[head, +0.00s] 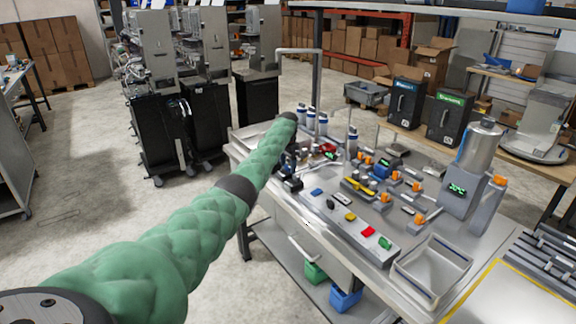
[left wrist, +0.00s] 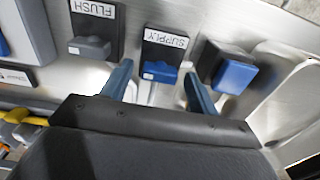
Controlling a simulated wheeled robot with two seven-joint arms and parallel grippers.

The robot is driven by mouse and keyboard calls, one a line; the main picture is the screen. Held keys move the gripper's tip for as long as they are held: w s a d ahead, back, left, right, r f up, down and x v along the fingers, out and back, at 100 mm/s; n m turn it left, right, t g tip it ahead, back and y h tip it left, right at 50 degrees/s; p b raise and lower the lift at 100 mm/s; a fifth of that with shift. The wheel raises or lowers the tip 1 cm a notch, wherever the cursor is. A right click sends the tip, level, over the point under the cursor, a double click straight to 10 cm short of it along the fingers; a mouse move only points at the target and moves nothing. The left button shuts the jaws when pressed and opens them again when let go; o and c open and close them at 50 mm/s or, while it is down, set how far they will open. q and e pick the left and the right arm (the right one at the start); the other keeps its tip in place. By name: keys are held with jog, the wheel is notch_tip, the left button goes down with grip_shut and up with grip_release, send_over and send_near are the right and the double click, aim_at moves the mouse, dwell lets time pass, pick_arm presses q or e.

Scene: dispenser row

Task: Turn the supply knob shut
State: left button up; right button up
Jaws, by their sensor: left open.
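The supply knob (left wrist: 159,72) is a blue lever with a pale mark at its left end, on a dark plate labelled SUPPLY in the left wrist view. It lies roughly across the picture. My left gripper (left wrist: 157,70) is open, with one blue-grey finger on each side of the knob. I cannot tell whether either finger touches it. In the head view my left gripper (head: 290,172) is small and dark below the end of my green arm, at the bench's far left part. The knob cannot be made out there. My right gripper is not in view.
A dark grey knob (left wrist: 90,47) labelled FLUSH sits left of the supply knob, and another blue knob (left wrist: 234,76) sits close on the right. In the head view, a control panel (head: 330,223) and a metal tray (head: 432,268) occupy the bench to the right.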

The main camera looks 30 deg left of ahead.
aim_at(288, 166)
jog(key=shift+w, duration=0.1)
pick_arm(q)
jog(key=shift+r, duration=0.15)
notch_tip(288, 166, up, 6)
jog(key=shift+f+b, duration=0.2)
jog(key=shift+b, duration=1)
jog(key=shift+r, duration=0.95)
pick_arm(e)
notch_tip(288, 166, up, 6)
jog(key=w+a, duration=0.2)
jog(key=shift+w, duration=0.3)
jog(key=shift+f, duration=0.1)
